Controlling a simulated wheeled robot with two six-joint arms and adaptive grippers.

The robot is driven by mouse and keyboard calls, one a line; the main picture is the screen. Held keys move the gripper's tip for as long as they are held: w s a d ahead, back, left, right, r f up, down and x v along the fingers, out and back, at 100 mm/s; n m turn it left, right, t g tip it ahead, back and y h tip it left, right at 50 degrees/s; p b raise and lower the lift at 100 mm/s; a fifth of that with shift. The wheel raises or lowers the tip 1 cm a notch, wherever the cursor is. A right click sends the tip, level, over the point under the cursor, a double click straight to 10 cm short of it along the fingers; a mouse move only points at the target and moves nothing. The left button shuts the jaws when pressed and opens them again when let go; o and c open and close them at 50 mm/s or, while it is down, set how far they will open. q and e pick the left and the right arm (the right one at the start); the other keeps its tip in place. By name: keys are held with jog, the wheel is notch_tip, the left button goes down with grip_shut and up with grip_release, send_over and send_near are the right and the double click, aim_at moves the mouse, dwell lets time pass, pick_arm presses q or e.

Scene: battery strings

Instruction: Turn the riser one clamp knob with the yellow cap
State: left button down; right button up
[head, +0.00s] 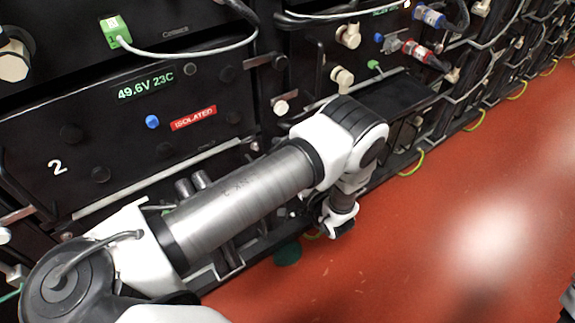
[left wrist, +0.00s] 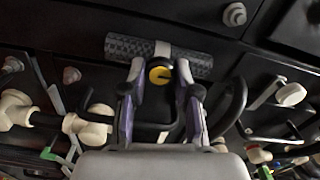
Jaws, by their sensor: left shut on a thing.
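In the left wrist view, a black clamp knob with a round yellow cap (left wrist: 160,74) sits between the fingers of my left gripper (left wrist: 161,80). The yellow cap has a dark notch on one side. The gripper is shut on the knob, one finger on each side. A ribbed dark bar with a pale band (left wrist: 118,45) lies right behind the knob. In the head view my left arm reaches from the lower left across the rack front; the knob and fingertips are hidden there. My right gripper is not in view.
A black battery module (head: 200,80) with a "49.6V 23C" label, a red "ISOLATED" label (head: 194,118) and a blue button stands behind my arm. Blue (head: 430,17) and red (head: 416,50) connectors with cables are at upper right. The red floor (head: 440,230) is clear.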

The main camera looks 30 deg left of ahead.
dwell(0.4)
pick_arm(q)
jog(key=c, duration=0.8)
grip_release()
jog(key=shift+c, duration=0.2)
